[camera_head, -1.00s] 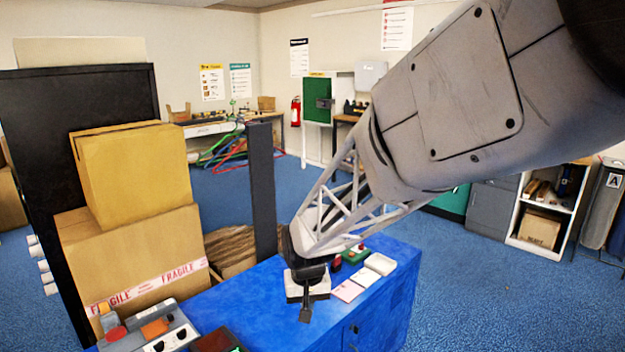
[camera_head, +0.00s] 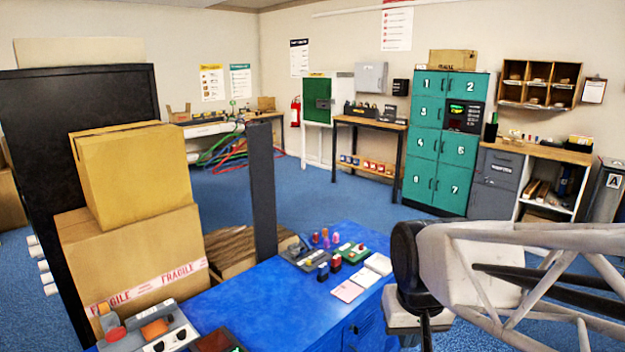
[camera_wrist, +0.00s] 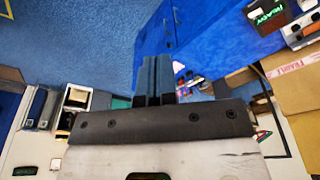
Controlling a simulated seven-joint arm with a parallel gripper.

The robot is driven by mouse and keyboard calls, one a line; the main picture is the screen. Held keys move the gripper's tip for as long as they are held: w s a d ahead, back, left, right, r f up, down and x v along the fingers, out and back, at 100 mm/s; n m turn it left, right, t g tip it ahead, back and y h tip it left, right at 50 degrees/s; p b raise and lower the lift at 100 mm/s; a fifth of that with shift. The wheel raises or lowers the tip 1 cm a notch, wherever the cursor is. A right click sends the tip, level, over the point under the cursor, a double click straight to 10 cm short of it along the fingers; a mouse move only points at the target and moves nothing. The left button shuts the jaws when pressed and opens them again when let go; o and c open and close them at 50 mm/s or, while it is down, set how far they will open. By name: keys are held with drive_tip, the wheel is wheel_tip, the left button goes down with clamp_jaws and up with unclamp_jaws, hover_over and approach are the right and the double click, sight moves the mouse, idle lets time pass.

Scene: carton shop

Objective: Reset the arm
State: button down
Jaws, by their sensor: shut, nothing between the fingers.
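My gripper (camera_head: 425,335) is at the lower right in the camera_head view, to the right of the blue bench (camera_head: 255,300). Its dark fingers point down and run to the bottom edge of that view. In the wrist view the fingers (camera_wrist: 157,72) are side by side with no gap between them, and nothing is held. The lattice arm link reaches in from the right edge.
Stacked cartons (camera_head: 145,175) stand left of the bench, by a dark post (camera_head: 262,190). Small coloured items and a control box (camera_head: 160,335) sit on the bench. Green numbered lockers (camera_head: 423,150) stand at the back. Blue floor (camera_head: 335,205) is open behind the bench.

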drive_tip(key=s+d, duration=0.3)
drive_tip(key=s, duration=0.4)
drive_tip(key=shift+s+r+m, duration=0.25)
drive_tip(key=shift+r+m, duration=0.05)
drive_tip(key=shift+r, duration=0.05)
